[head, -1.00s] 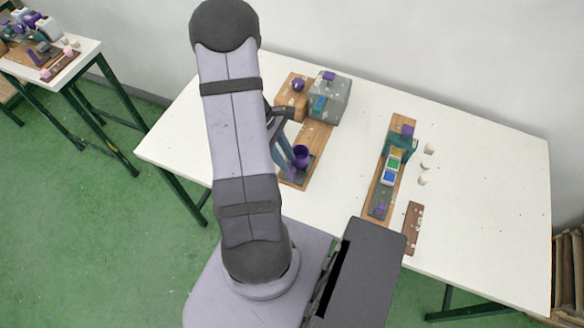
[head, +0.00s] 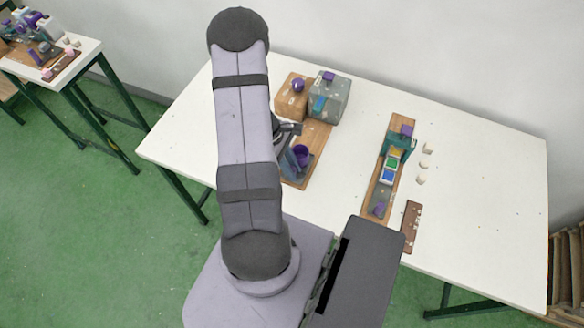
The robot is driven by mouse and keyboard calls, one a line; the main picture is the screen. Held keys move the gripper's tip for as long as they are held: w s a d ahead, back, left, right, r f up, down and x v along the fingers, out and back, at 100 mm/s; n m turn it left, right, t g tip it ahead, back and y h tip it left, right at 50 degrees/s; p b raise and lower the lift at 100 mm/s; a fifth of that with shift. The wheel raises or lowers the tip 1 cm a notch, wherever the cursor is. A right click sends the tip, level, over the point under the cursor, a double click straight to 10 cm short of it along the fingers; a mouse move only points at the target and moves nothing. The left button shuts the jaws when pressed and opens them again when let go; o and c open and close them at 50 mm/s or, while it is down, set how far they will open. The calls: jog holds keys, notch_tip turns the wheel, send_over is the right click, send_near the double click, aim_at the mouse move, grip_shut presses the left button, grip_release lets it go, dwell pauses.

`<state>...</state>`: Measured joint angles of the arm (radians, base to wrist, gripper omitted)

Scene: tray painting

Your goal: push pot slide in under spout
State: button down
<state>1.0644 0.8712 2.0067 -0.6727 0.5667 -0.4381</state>
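The purple pot (head: 302,153) stands on the near part of a wooden board (head: 317,134), on a grey-blue slide that my arm partly hides. Behind it, at the far end of the board, are a wooden box (head: 290,103) with a purple knob (head: 298,86) and a grey speckled box (head: 335,103) with a blue panel (head: 320,104). I cannot make out the spout. My gripper (head: 289,158) is close to the left of the pot, mostly hidden behind my arm. I cannot tell whether it touches the pot or slide, or whether its fingers are open.
To the right, a second wooden board (head: 370,196) carries a teal frame (head: 398,143) and coloured paint blocks (head: 390,167). Several small pale pieces (head: 422,180) and a dark brown strip (head: 411,228) lie beside it. The white table's (head: 480,190) right side is clear.

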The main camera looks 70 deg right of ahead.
jog(key=d+b, duration=0.3)
jog(key=d, duration=1.1)
jog(key=shift+d, duration=0.15)
jog(key=shift+r, duration=0.15)
jog(key=shift+d, duration=0.1)
jog(key=c, duration=1.9)
grip_release()
jog(key=shift+d, duration=0.1)
jog(key=shift+b+v, duration=1.3)
jog(key=shift+v, duration=2.3)
